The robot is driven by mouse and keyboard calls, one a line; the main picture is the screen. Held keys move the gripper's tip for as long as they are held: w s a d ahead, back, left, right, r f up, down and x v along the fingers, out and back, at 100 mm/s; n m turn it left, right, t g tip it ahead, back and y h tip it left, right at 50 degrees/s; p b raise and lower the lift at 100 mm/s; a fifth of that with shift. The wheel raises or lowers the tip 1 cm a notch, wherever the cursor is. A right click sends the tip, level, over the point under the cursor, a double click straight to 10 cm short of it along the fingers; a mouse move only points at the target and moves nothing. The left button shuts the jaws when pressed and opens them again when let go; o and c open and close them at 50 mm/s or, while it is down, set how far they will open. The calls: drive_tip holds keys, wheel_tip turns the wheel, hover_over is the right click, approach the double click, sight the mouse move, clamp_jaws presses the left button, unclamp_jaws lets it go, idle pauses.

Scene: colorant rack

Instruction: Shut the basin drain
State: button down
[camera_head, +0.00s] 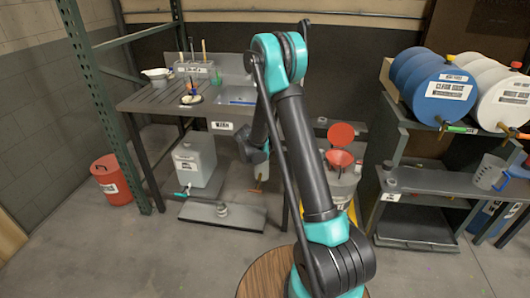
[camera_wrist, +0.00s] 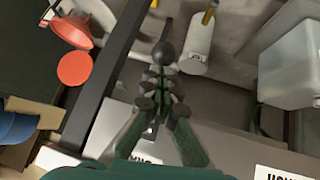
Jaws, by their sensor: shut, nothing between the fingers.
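The grey basin (camera_head: 237,97) is set into the right part of the dark bench top in the head view. My gripper (camera_head: 255,150) is low in front of the basin's front panel, partly hidden by my arm. In the wrist view my gripper (camera_wrist: 162,78) is shut, its dark fingers together. A dark round knob (camera_wrist: 163,53) shows just past the fingertips; I cannot tell whether they touch. A pale cylinder (camera_wrist: 199,48) with a yellow piece on its end is beside it. I cannot make out the drain's state.
A red funnel (camera_head: 339,158) and red disc (camera_head: 341,134) are to the right. A red bin (camera_head: 111,180) stands at left. Blue and white drums lie on the right rack (camera_head: 410,189). Floor in front is mostly clear.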

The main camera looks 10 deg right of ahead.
drive_tip(key=shift+w+d+f, duration=0.1)
drive_tip(key=shift+w+f, duration=0.2)
drive_tip(key=shift+f, duration=0.1)
idle(0.5)
